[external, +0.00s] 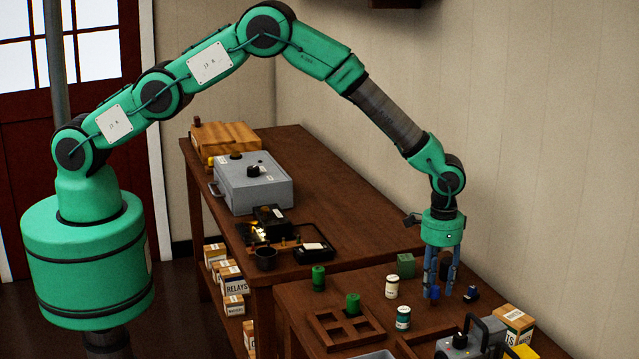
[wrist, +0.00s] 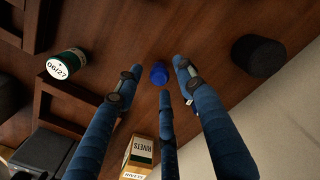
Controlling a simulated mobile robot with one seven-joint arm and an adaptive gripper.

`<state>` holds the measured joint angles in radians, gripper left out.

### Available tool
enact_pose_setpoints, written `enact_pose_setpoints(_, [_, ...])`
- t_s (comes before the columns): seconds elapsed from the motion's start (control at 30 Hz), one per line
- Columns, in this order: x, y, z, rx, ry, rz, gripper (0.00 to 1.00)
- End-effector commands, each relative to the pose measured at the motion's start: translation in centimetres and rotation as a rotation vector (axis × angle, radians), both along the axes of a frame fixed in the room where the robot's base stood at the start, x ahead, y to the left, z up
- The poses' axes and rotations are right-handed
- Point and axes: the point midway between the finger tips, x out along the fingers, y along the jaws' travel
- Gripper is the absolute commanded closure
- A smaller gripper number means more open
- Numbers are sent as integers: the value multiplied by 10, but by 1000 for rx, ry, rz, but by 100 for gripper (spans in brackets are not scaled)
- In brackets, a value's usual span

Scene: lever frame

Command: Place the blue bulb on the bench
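The small blue bulb (wrist: 159,73) appears to rest on the brown wooden bench (wrist: 215,30) in the wrist view. It lies between the spread fingertips, with visible gaps to the left and right fingers. My gripper (wrist: 160,76) is open, with dark blue fingers pointing down and nothing visibly clamped. In the external view my gripper (external: 438,288) is low over the near bench. The blue bulb (external: 435,293) shows there among the fingers, partly hidden by them. Whether the middle finger touches it I cannot tell.
A green labelled can (external: 403,318) and white can (external: 391,287) stand left of my gripper. A wooden divided tray (external: 345,329) lies farther left. A small dark item (external: 472,294) stands to the right. A cardboard box (external: 514,322) and grey device sit at the front right.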

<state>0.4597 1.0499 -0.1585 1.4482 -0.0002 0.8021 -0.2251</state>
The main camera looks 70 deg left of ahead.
Motion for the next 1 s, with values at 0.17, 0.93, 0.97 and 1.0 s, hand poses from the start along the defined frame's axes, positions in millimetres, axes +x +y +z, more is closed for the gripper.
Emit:
enact_pose_setpoints(0.17, [3,0,29,-1,-2,0,62])
enact_pose_setpoints(0.93, [3,0,107,0,0,0,62])
enact_pose_setpoints(0.97, [3,0,107,0,0,0,62])
enact_pose_setpoints(1.0, [3,0,107,0,0,0,62])
